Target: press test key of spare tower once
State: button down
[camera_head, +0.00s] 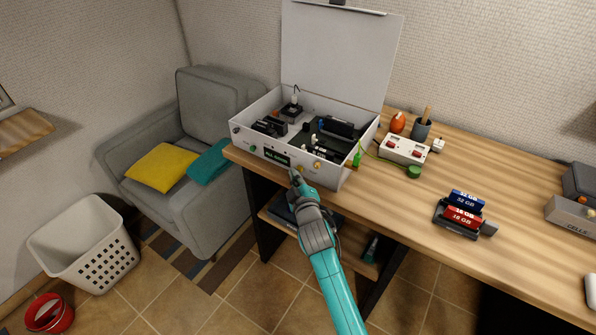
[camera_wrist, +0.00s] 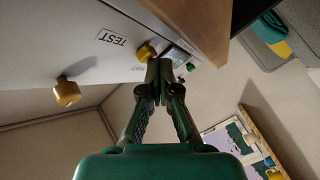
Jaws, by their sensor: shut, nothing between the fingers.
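The spare tower looks to be the white open-lidded case (camera_head: 335,178) on the desk's left end. Its front has a small lit display (camera_head: 276,157) and two yellow knob-like keys. The left key (camera_head: 301,168) also shows in the wrist view (camera_wrist: 146,53); the right key (camera_head: 317,165) shows there too (camera_wrist: 67,90). A TEST label (camera_wrist: 112,38) is printed between them, upside down in the wrist view; I cannot tell which key it names. My gripper (camera_head: 293,174) is shut and empty, fingertips close to the left key and display (camera_wrist: 160,70). Contact is unclear.
The case's lid (camera_head: 340,50) stands upright.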

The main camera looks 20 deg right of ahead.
jog(key=shift+s+a, duration=0.5)
jog(key=shift+a, duration=0.15)
jog(key=shift+s+a, duration=0.75)
jog(key=shift+a, duration=0.3)
jog(key=shift+s+a, duration=0.75)
jog(key=shift+a, duration=0.25)
jog(key=s+f+m+g+y, duration=0.1)
jog(key=s+f, duration=0.4)
jog(key=s, duration=0.8)
jog(key=s+f+m+y, duration=0.15)
jog(key=s+f, duration=0.35)
jog(key=s, duration=0.8)
jog(key=s+r+m, duration=0.2)
jog(key=s+r, duration=0.2)
jog(key=s, duration=0.9)
jog(key=s+d+r+m+g, duration=0.1)
jog(key=s+r+m, duration=0.2)
jog(key=s, duration=1)
notch_tip(320, 180, up, 2)
jog(key=shift+d+r+m, duration=0.2)
jog(key=shift+m, duration=0.15)
